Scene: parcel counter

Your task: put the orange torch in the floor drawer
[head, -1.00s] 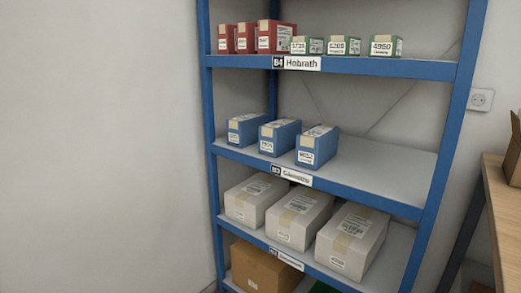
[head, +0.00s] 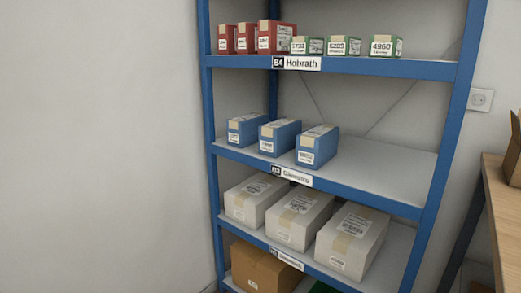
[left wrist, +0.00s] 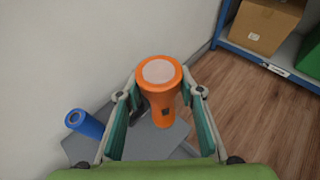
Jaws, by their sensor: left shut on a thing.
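The orange torch (left wrist: 162,85) is in the left wrist view, with its pale round lens end toward the camera. My left gripper (left wrist: 160,105) is shut on it, with a teal-lined finger on each side. Below the torch is a grey surface (left wrist: 180,152); I cannot tell whether it is part of the floor drawer. The head view shows neither the torch nor a gripper. My right gripper is in neither view.
A blue cylinder (left wrist: 84,123) lies at the left, beside the white wall. A blue shelf rack (head: 330,178) holds red, green, blue, white and brown boxes. A wooden table (head: 505,205) stands at the right. Wooden floor (left wrist: 255,115) is clear right of the torch.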

